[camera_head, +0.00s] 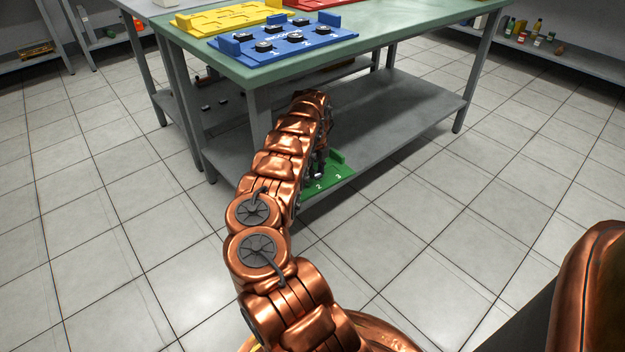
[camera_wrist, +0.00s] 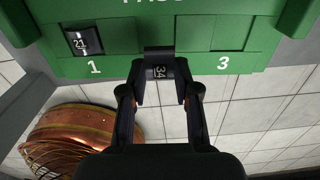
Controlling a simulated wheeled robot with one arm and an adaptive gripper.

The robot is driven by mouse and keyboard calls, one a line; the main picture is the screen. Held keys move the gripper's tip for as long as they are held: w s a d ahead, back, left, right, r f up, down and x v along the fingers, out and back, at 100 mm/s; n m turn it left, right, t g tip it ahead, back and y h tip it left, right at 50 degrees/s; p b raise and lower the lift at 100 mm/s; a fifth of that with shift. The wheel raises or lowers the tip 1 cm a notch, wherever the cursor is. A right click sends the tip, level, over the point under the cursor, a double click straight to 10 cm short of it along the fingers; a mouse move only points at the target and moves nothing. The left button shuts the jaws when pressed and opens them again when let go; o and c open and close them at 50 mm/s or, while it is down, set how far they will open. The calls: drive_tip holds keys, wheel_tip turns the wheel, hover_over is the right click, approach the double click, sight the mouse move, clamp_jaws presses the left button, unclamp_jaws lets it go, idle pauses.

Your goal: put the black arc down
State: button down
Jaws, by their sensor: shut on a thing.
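The black arc (camera_wrist: 159,63), marked 34, is between the fingertips of my gripper (camera_wrist: 158,88) in the wrist view. My gripper is shut on it. The arc lies over the middle of the green board (camera_wrist: 262,62), between the spots numbered 1 and 3, and covers the board there. I cannot tell whether it touches the board. Another black piece (camera_wrist: 81,42), marked 21, sits in the slot at 1. The slot at 3 looks empty. In the head view the green board (camera_head: 338,168) lies on the lower shelf, and my arm hides most of it and the arc.
The green tabletop (camera_head: 255,72) is above the lower shelf (camera_head: 400,110). On it are a blue board (camera_head: 300,48) with several black pieces, a yellow board (camera_head: 230,18) and part of a red one. Table legs (camera_head: 475,80) stand at the corners. The shelf right of the green board is clear.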

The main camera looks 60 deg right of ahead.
drive_tip(key=shift+w+d+f, duration=0.1)
drive_tip(key=shift+w+d, duration=0.05)
drive_tip(key=shift+w, duration=0.55)
wheel_tip(320, 180, down, 4)
drive_tip(key=b, duration=0.3)
drive_tip(key=shift+r, duration=0.25)
drive_tip(key=c, duration=0.8)
unclamp_jaws()
drive_tip(key=shift+w, duration=0.1)
drive_tip(key=shift+c, duration=0.2)
drive_tip(key=shift+r, duration=0.1)
wheel_tip(320, 180, up, 8)
drive_tip(key=p, duration=0.3)
drive_tip(key=shift+f+p, duration=0.25)
drive_tip(key=shift+p, duration=0.15)
